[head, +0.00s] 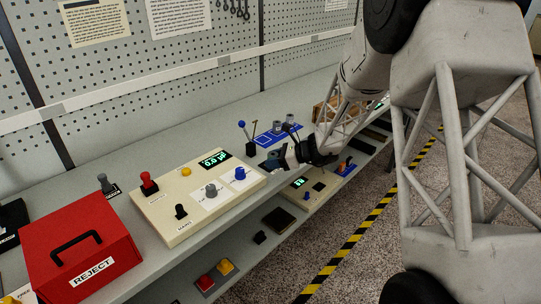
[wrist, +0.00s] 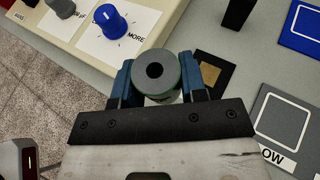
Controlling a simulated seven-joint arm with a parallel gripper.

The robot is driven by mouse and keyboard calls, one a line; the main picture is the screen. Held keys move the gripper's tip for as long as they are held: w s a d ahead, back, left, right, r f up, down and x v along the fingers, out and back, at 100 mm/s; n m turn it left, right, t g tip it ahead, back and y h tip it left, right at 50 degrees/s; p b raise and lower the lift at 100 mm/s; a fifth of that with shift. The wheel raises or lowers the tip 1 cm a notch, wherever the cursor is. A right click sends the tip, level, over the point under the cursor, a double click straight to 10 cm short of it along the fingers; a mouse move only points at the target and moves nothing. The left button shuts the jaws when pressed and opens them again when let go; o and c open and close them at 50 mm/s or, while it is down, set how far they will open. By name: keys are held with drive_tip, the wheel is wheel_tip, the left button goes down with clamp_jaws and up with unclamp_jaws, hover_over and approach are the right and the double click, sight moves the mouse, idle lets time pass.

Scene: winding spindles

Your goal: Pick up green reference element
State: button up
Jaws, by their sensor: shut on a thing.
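The green reference element (wrist: 158,72) is a short cylinder with a grey top, a dark centre hole and a green rim. In the wrist view my gripper (wrist: 158,84) has its two blue fingers closed on its left and right sides. Its lower part is mostly hidden by the gripper. In the head view my gripper (head: 271,160) is over the bench, just right of the beige control panel (head: 185,227); the element cannot be made out clearly there. I cannot tell whether the element touches the surface below.
A black pad with a tan square (wrist: 210,73) lies right of the element, and a grey framed plate (wrist: 284,124) is further right. A blue knob (wrist: 111,20) stands on the panel at upper left. A blue-balled lever (head: 242,125) rises behind my gripper. A red REJECT box (head: 80,262) stands left.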

drive_tip(key=s+d, duration=0.2)
drive_tip(key=s, duration=0.7)
drive_tip(key=shift+s+r, duration=0.25)
drive_tip(key=shift+r, duration=0.2)
drive_tip(key=w+a, duration=0.1)
drive_tip(key=w, duration=1)
drive_tip(key=w+a, duration=0.1)
drive_tip(key=w, duration=0.5)
drive_tip(key=shift+w+a+r, duration=0.15)
drive_tip(key=shift+w+a, duration=0.15)
drive_tip(key=shift+a, duration=0.05)
drive_tip(key=shift+w, duration=0.2)
hover_over(263, 140)
drive_tip(key=shift+w+f, duration=0.1)
drive_tip(key=shift+f, duration=0.65)
drive_tip(key=shift+f, duration=1.8)
